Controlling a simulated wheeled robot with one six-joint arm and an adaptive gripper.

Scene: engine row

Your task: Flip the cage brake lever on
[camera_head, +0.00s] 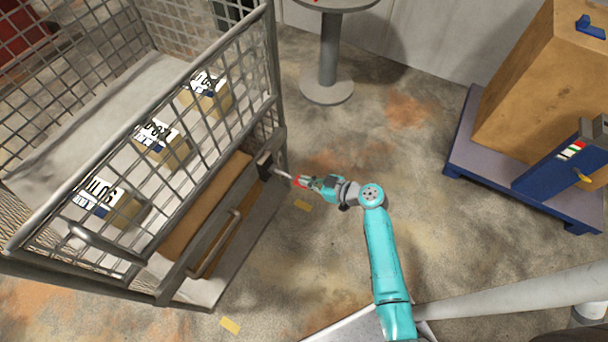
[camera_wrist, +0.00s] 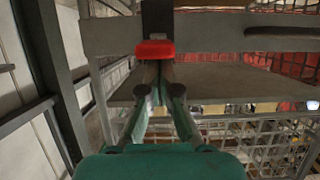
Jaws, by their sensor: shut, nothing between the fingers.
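The cage brake lever (camera_head: 284,174) is a thin pale rod with a red tip (camera_head: 300,181). It sticks out to the right from a dark mount (camera_head: 265,166) at the cage's right corner. My gripper (camera_head: 311,182) is at the red tip, its fingers together and empty. In the wrist view the red tip (camera_wrist: 155,49) sits just beyond my closed fingertips (camera_wrist: 158,70). Whether they touch it I cannot tell. The tip hides most of the rod in that view.
The mesh cage (camera_head: 170,283) fills the left, with several numbered boxes (camera_head: 163,145) inside. A round-based pedestal (camera_head: 327,92) stands at the back. A blue pallet (camera_head: 462,150) with a large brown box (camera_head: 535,90) is at right.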

